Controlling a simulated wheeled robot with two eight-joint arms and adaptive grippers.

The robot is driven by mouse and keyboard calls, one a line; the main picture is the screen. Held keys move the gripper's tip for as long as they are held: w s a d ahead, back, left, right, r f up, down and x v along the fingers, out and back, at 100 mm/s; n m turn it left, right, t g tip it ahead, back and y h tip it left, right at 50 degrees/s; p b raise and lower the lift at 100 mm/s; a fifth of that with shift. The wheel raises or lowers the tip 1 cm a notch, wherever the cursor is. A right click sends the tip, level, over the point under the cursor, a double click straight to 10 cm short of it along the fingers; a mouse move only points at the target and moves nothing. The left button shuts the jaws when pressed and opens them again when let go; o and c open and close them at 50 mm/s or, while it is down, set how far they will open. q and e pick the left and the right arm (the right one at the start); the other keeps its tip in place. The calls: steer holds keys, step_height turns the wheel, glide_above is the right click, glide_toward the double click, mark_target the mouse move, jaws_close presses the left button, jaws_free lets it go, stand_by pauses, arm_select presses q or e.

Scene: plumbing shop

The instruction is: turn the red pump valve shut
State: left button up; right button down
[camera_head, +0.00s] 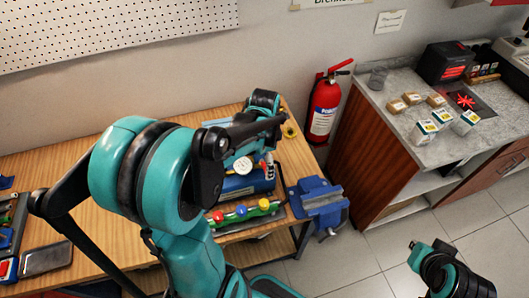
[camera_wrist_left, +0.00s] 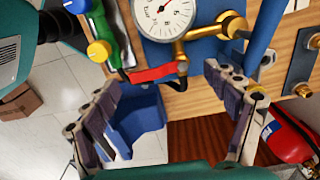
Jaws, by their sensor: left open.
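The red valve lever (camera_wrist_left: 155,73) lies below the round white pressure gauge (camera_wrist_left: 165,14) in the left wrist view, next to brass piping (camera_wrist_left: 208,30). My left gripper (camera_wrist_left: 168,86) is open, its two fingers spread on either side of the lever. I see no clear contact between the fingers and the lever. In the head view the gauge (camera_head: 243,166) stands on the wooden bench, and my left arm hides much of the pump area. My right arm shows at the lower right of the head view, but its gripper cannot be made out.
A blue vise (camera_head: 318,200) sits at the bench's right edge. A green bar with coloured knobs (camera_head: 241,210) lies in front of the gauge. A red fire extinguisher (camera_head: 323,108) stands behind, beside a stone-topped counter (camera_head: 392,116). The floor in front is clear.

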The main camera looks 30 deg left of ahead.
mark_target(264, 166)
arm_select(q)
step_height(264, 166, up, 11)
steer(key=shift+r, duration=0.15)
stand_by(0.6)
steer(key=s+d+f+n+t+b, duration=0.3)
steer(key=d+f+n+b, duration=0.1)
steer(key=d+f+b, duration=0.1)
steer(key=s+d+f+n+t+b, duration=0.3)
steer(key=d+f+n+t+b, duration=0.1)
steer(key=f, duration=0.4)
steer(key=shift+s+d+b, duration=0.25)
steer(key=shift+d+b, duration=0.45)
steer(key=shift+d, duration=0.3)
